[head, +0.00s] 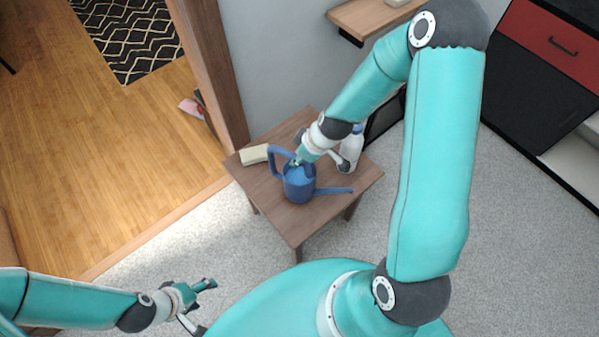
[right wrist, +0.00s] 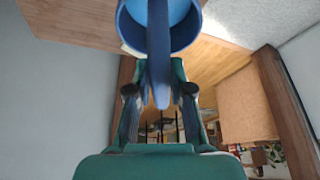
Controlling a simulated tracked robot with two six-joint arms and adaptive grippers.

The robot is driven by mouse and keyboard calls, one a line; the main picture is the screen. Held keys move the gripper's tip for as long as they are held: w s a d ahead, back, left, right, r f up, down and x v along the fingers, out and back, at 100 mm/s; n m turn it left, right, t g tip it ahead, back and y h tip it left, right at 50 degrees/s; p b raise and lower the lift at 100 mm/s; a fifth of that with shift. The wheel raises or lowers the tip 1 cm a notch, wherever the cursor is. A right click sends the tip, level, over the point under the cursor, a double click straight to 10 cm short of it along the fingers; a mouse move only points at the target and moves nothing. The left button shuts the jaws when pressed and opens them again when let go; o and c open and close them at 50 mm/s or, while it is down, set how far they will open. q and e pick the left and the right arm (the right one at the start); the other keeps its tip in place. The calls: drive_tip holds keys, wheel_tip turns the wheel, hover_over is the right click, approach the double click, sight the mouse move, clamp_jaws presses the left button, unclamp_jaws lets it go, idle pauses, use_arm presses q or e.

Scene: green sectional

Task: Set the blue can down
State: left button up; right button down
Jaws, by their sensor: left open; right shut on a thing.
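The blue can is a watering can (head: 299,186) with a spout pointing right, at the small wooden table (head: 292,228) in the head view. It looks upright, and I cannot tell whether its base touches the tabletop. My right gripper (head: 297,161) is shut on its handle, seen from above. In the right wrist view the blue handle (right wrist: 158,75) runs between the fingers of my right gripper (right wrist: 160,92), with the can's round body (right wrist: 185,30) at the top. My left gripper (head: 200,302) is open and empty at the lower left, away from the table.
A cream block (head: 254,154) lies on the table's back left corner. A white bottle (head: 351,150) stands at the back right, close to my right gripper. The table's front part is bare. A wall shelf (head: 368,18) hangs behind, and a red-fronted cabinet (head: 553,45) stands right.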

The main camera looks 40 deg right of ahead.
sight(299, 171)
drive_tip(key=shift+f+b, duration=2.3)
drive_tip(key=shift+f, duration=0.1)
drive_tip(key=shift+r, duration=0.1)
drive_tip(key=c, duration=1)
unclamp_jaws()
drive_tip(key=shift+c, duration=0.2)
